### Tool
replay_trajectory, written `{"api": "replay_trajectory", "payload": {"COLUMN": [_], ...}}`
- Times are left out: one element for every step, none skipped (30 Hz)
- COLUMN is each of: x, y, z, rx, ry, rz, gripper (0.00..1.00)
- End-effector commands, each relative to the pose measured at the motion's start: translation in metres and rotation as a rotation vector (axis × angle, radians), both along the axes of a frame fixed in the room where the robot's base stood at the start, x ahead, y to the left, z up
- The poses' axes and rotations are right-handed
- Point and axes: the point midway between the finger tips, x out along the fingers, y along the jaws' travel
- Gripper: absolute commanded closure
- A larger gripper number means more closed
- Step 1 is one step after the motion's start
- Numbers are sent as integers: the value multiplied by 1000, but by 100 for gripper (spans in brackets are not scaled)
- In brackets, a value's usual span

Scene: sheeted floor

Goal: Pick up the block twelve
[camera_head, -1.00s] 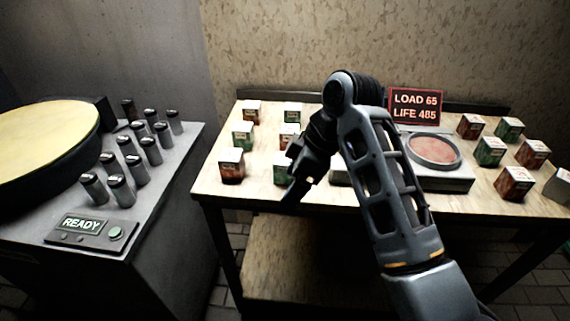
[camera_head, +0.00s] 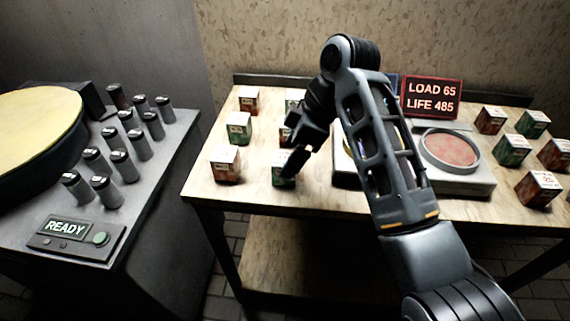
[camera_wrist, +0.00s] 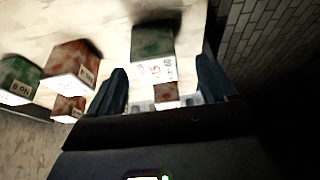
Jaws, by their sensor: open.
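Several small red and green blocks with white, printed tops stand on the wooden table. My gripper (camera_head: 291,167) is open and points down at the near green block (camera_head: 281,180) of the left group, partly covering it. In the wrist view, my two dark fingers (camera_wrist: 163,86) are apart with nothing held. A green block with a white label (camera_wrist: 152,42) lies just ahead, roughly in line with the gap. A smaller reddish block (camera_wrist: 167,92) shows between the fingers. The labels are too blurred to tell which block is twelve.
A round pan scale (camera_head: 449,150) and a sign reading LOAD 65, LIFE 485 (camera_head: 432,97) stand right of my arm. More blocks (camera_head: 512,150) stand at the far right.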

Motion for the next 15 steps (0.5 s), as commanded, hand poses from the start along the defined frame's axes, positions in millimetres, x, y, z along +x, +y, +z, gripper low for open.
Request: {"api": "replay_trajectory", "payload": {"x": [-1, 0, 0, 1, 1, 2, 3, 4, 5, 6, 6, 6, 6, 6, 6], "y": [2, 3, 5, 6, 7, 10, 12, 14, 16, 18, 19, 21, 22, 23, 24], "z": [-5, -8, -11, -14, -16, -21, -25, -29, -34, -38, -42, -47, -50, -52, -54], "rx": [-1, -1, 0, -1, -1, 0, -1, -1, -1, -1, -1, -1, -1, -1, 0], "ry": [3, 2, 2, 3, 3, 2, 3, 4, 3, 4, 3, 3, 3, 2, 0], "rz": [1, 1, 1, 1, 1, 2, 2, 3, 2, 2, 1, 1, 1, 1, 1], "gripper": [15, 15, 15, 15, 15, 15, 15, 15, 15, 15, 15, 15, 15, 15, 15]}}
